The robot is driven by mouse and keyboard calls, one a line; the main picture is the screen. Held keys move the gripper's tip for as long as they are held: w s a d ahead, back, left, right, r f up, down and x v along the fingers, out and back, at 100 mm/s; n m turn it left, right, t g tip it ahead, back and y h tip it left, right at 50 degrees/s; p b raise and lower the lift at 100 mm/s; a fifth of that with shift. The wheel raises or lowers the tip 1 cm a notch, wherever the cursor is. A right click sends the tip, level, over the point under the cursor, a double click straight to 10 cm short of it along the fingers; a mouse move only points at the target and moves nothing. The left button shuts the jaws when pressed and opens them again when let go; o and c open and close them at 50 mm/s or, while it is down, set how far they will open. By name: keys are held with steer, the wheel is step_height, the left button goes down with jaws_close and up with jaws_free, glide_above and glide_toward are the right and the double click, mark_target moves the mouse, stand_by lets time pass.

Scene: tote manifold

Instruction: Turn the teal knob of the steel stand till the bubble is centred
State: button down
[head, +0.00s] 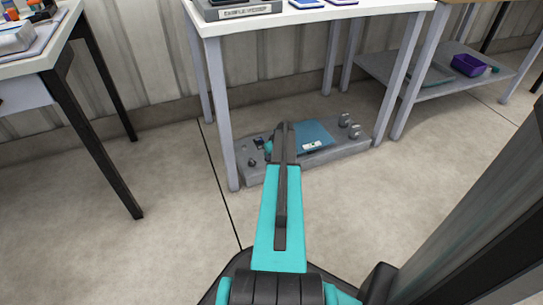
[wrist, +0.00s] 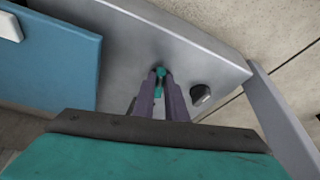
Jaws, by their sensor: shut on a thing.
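The steel stand (wrist: 195,50) is a low grey slab on the floor under the white-topped table; it also shows in the head view (head: 345,150). The teal knob (wrist: 160,73) sits on its top, between the fingertips of my gripper (wrist: 161,77). The gripper is shut on the knob. In the head view the knob (head: 268,147) shows just left of my arm. A blue plate (wrist: 50,60) lies on the stand, with a small white piece (wrist: 10,26) on it, also seen in the head view (head: 312,146). I cannot make out the bubble.
A dark knob (wrist: 201,94) stands right of my gripper in the wrist view. Two grey knobs (head: 349,125) stand at the stand's right end. Table legs (head: 222,130) rise close to the stand. A purple bin (head: 468,65) sits on a shelf at right. The floor in front is clear.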

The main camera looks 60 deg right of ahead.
steer(key=shift+r+m+p, duration=0.1)
steer(key=shift+m+p, duration=0.2)
steer(key=shift+p, duration=0.45)
steer(key=shift+w+a+m+g+h+p, duration=0.15)
steer(key=shift+m+g+h+p, duration=0.3)
steer(key=shift+m+p, duration=0.6)
steer(key=c, duration=1.8)
jaws_free()
steer(key=p+v, duration=0.4)
steer(key=v, duration=0.9)
steer(key=shift+s+a+r, duration=0.15)
steer(key=shift+s+r, duration=0.05)
steer(key=shift+s, duration=0.1)
